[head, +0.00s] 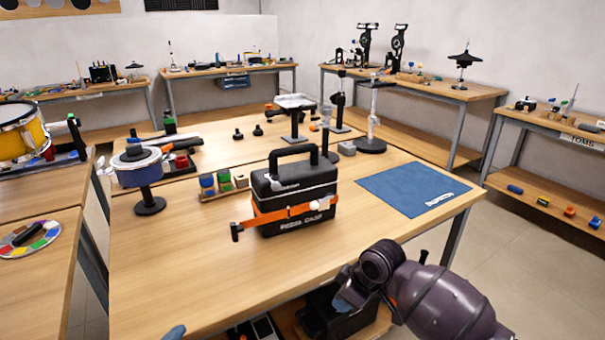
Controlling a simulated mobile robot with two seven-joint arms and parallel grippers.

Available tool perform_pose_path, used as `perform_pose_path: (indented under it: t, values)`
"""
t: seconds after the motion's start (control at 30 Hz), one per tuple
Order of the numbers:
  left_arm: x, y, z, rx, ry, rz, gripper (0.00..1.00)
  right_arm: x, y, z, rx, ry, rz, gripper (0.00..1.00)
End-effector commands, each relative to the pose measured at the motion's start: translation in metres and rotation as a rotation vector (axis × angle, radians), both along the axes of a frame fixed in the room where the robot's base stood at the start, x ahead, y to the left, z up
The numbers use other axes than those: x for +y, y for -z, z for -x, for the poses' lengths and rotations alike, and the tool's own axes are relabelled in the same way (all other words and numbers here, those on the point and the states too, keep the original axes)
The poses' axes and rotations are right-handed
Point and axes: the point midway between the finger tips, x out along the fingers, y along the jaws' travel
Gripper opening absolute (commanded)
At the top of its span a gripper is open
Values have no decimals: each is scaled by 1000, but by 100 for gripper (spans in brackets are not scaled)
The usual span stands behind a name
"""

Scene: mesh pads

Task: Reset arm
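My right arm comes in at the lower right, with its purple links in front of the table's near edge. My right gripper (348,298) is at the end of it, low beside the near table edge and partly hidden by my own wrist. A blue-grey finger shows, but the gap between the fingers cannot be made out. At the bottom edge, left of the middle, a small blue tip (175,332) shows, which looks like part of my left gripper; the rest is out of frame. I see nothing held in either gripper.
A black case (292,200) with an orange strap stands on the wooden table (180,265). A blue mat (405,189) lies to its right, colored blocks (224,181) and a blue-rimmed pot on a stand (138,166) to its left. The table's front left is clear. A black bin (340,318) sits below.

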Motion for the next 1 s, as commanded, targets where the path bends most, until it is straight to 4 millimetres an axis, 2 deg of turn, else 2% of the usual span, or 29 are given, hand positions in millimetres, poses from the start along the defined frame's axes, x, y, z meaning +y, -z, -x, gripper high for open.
perform_pose_path:
  t: [0.03,0.2,0.5,0.77,1.0]
  values:
    - [2,2,6,22,-20,33,100,-1,11,12,-7,30,-30,28]
    - [11,14,25,98,-85,141,100,-6,42,44,-55,140,-120,28]
    - [26,35,63,225,-210,331,100,-31,78,105,-151,365,-244,28]
    - [38,50,98,325,-324,495,100,-69,95,166,-253,571,-301,28]
    - [48,63,134,408,-436,644,100,-115,97,229,-362,752,-301,28]
